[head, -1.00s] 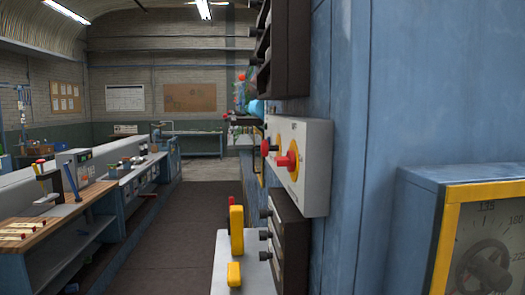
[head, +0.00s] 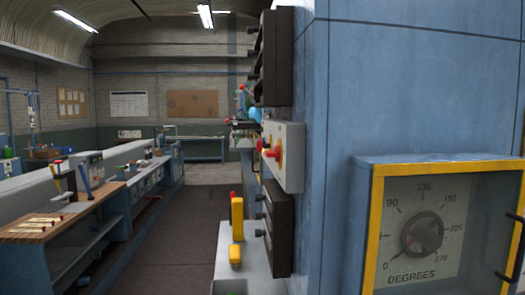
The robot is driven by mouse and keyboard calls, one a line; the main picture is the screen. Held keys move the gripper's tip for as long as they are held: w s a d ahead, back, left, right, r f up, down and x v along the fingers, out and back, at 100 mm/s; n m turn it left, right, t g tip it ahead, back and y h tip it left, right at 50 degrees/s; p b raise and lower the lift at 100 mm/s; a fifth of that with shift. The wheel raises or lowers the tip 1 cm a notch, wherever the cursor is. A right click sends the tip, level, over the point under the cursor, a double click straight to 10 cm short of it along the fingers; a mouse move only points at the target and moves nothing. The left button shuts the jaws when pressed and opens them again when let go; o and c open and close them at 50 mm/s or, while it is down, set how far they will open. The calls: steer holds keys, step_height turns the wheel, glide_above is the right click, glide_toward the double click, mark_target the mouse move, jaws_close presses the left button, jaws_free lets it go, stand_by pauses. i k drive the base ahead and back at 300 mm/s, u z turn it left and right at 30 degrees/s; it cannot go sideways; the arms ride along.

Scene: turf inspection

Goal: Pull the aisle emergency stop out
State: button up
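A pale grey control box (head: 295,158) is mounted on the side of the blue panel, right of the aisle, and shows nearly edge-on. A red mushroom button (head: 271,153) on a yellow disc sticks out from it toward the aisle. A second red knob (head: 260,145) shows just behind it. I cannot tell from this angle which is the aisle emergency stop, or whether either is pressed in. My gripper is not in view.
A yellow-framed glass case (head: 368,235) with a degrees dial (head: 422,234) stands at near right. Dark boxes with knobs sit above and below the control box. A grey ledge bears a yellow part (head: 237,217). The aisle floor (head: 196,215) is clear; benches line its left.

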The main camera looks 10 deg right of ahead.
mark_target(260, 146)
steer(key=k, duration=0.7)
steer(key=u, duration=0.35)
steer(key=i, duration=0.45)
steer(key=u, duration=0.85)
steer(key=i, duration=0.65)
steer(key=u, duration=0.45)
steer(key=i, duration=0.9)
steer(key=z, duration=0.4)
steer(key=i, duration=1.05)
steer(key=z, duration=0.5)
